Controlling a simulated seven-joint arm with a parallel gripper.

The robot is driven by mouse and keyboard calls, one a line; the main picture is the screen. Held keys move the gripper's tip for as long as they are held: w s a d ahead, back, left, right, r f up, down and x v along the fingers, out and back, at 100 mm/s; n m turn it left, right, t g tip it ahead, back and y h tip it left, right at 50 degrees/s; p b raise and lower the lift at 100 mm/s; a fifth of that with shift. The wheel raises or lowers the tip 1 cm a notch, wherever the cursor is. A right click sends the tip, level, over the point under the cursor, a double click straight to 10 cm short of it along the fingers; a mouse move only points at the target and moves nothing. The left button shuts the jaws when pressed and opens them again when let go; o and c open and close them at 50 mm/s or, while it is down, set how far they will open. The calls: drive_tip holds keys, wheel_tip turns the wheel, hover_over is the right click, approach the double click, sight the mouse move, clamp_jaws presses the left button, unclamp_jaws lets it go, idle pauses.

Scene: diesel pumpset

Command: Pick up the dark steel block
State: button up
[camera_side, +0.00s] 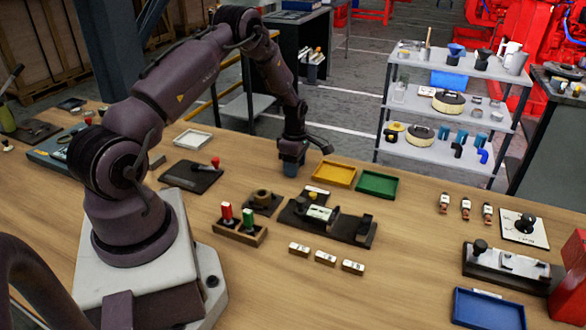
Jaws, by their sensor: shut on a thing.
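My gripper (291,160) is at the end of the arm, near the middle of the wooden table, pointing down. It is shut on the dark steel block (290,170), a small dark shape at the jaws, low over the tabletop. Much of the block is covered by the jaws, and its edges are hard to make out. I cannot tell whether the block touches the table.
A yellow tray (334,174) and a green tray (377,184) lie just right of my gripper. A dark fixture (350,229), a holder with red and green handles (240,232) and several white-labelled blocks (325,258) lie nearer. A white tray (193,139) lies left.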

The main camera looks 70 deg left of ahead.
drive_tip(key=shift+r, duration=0.1)
drive_tip(key=shift+r, duration=0.6)
drive_tip(key=s+d+r, duration=0.8)
drive_tip(key=s+r, duration=0.3)
drive_tip(key=shift+d+r, duration=0.2)
drive_tip(key=shift+r, duration=0.1)
